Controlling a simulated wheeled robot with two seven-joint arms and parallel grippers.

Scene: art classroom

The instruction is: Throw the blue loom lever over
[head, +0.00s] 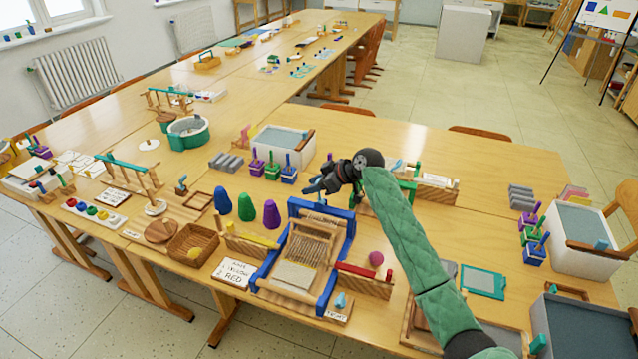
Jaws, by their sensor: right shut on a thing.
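The small loom (262,281) stands near the front edge of the table, with a blue frame, wooden parts and pale threads and cloth. My right gripper (313,187) is just above and behind the loom's blue top bar (328,210), its dark fingers pointing left. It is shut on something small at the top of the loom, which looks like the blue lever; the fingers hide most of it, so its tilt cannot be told. My left gripper is not in view.
Wooden racks with a yellow bar (252,236) and a red bar (357,271) flank the loom. Blue, green and purple cones (246,207) stand to its left. A white bin (284,145) stands behind.

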